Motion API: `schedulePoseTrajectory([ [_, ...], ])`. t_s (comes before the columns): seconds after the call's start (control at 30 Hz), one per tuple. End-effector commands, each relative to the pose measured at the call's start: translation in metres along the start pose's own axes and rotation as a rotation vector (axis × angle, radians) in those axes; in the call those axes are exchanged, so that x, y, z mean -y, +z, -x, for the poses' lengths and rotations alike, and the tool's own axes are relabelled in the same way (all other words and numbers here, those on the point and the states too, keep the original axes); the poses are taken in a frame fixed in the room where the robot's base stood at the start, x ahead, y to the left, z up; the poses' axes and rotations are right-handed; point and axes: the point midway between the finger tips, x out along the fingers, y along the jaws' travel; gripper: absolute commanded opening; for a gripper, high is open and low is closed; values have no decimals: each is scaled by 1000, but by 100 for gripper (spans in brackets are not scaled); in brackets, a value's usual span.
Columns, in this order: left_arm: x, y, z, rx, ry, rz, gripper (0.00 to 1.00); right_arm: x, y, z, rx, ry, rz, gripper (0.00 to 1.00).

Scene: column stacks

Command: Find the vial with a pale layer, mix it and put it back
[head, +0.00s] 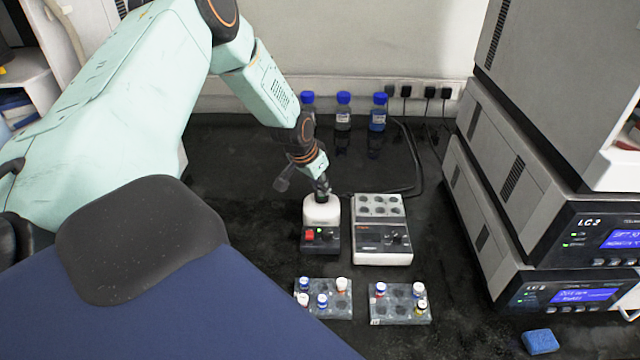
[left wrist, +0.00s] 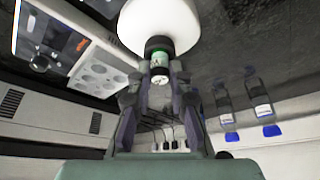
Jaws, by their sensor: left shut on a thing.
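My left gripper (head: 321,190) is over the small mixer (head: 321,213), which has a white top and a red switch. In the left wrist view the gripper (left wrist: 159,82) is shut on a small vial (left wrist: 160,70) with a green and white band. The vial's far end meets a dark round cup on the mixer's white top (left wrist: 160,22); whether it presses in is unclear. A pale layer cannot be made out. Other capped vials stand in the left rack (head: 336,311) and the right rack (head: 402,320). My right gripper is not in view.
A block device with round wells (head: 382,257) stands right of the mixer. Blue-capped bottles (head: 343,115) stand along the back wall near plugs and cables. Stacked grey instruments (head: 520,200) fill the right side. A blue sponge (head: 540,341) lies front right.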

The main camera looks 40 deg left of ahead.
Motion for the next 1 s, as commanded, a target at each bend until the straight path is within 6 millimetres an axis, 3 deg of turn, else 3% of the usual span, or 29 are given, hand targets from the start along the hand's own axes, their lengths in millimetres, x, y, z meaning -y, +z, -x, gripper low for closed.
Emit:
schedulePoseTrajectory([
  [1.0,0,2,-5,0,0,0,0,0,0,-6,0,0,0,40],
])
